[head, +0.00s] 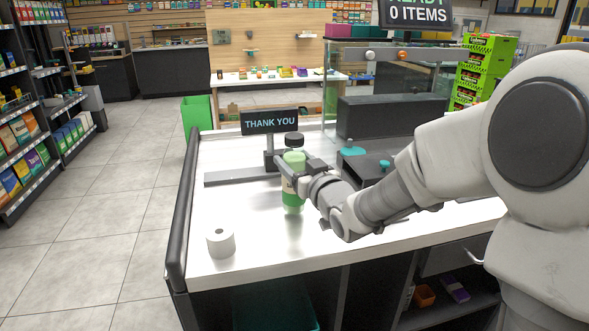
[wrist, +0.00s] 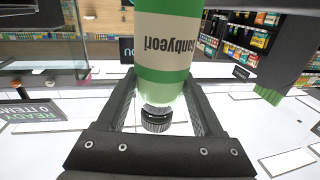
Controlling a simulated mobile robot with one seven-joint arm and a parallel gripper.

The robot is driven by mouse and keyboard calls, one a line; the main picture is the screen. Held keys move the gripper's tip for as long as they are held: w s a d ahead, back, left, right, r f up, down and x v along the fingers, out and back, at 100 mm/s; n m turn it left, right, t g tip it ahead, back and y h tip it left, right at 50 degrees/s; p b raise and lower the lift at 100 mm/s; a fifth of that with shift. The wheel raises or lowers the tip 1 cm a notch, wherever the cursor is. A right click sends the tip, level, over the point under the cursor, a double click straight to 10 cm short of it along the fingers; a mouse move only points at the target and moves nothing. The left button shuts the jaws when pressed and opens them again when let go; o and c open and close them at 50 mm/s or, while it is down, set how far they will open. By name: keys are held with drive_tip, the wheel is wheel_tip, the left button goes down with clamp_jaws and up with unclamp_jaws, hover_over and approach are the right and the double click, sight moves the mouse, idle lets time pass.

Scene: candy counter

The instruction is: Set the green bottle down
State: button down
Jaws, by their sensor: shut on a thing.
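The green bottle (head: 292,199) with a dark cap stands upright over the white counter (head: 255,232) in the head view. My gripper (head: 290,174) is shut on its side, reaching in from the right. In the wrist view the bottle (wrist: 167,60), with a cream label, lies between the two black fingers of my gripper (wrist: 164,88), and its dark ribbed cap shows near the palm. The bottle's base is at or very near the counter top; I cannot tell if it touches.
A white paper roll (head: 221,242) stands at the counter's front left. A "THANK YOU" sign (head: 269,122) on a grey stand is just behind the bottle. A dark box with teal items (head: 353,151) lies to the right. Counter around the roll is clear.

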drive_tip(key=shift+f, duration=0.4)
drive_tip(key=shift+f, duration=0.15)
drive_tip(key=shift+c, duration=0.2)
unclamp_jaws()
drive_tip(key=shift+s+d, duration=0.1)
drive_tip(key=shift+s, duration=0.05)
drive_tip(key=p+v, duration=0.1)
drive_tip(key=v, duration=1)
drive_tip(key=shift+s, duration=0.3)
drive_tip(key=shift+d, duration=0.15)
